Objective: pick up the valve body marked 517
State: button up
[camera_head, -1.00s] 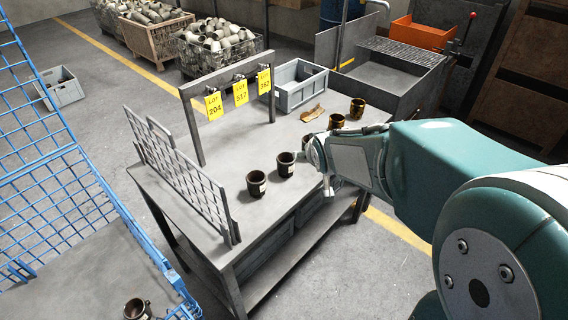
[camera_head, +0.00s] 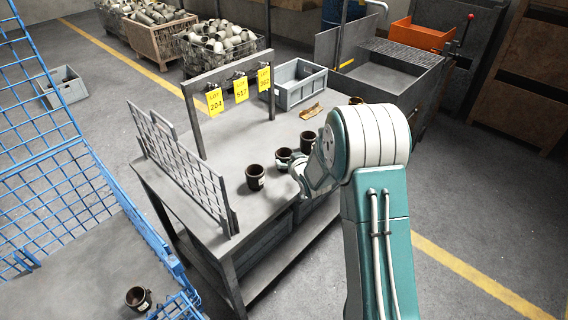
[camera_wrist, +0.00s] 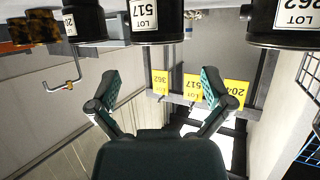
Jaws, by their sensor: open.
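The valve body marked 517 (camera_wrist: 143,22) is a dark cup with a white label; it shows at the top of the upside-down wrist view, roughly between the fingers but beyond them. In the head view, a dark cup (camera_head: 282,157) beside my gripper (camera_head: 300,172) seems to be the same one, its label unreadable there. My gripper (camera_wrist: 160,84) is open and empty, with both fingers spread.
The grey table (camera_head: 225,185) carries a wire rack (camera_head: 180,170), a frame with yellow tags (camera_head: 240,90) and a grey bin (camera_head: 300,83). More dark cups stand farther back (camera_head: 308,141). A cup (camera_head: 138,298) lies apart at the lower left, near blue mesh (camera_head: 60,130).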

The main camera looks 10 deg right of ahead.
aim_at(282, 151)
jog(key=x, duration=0.7)
jog(key=shift+w+d+f, duration=0.1)
jog(key=shift+w, duration=0.1)
jog(key=c, duration=1)
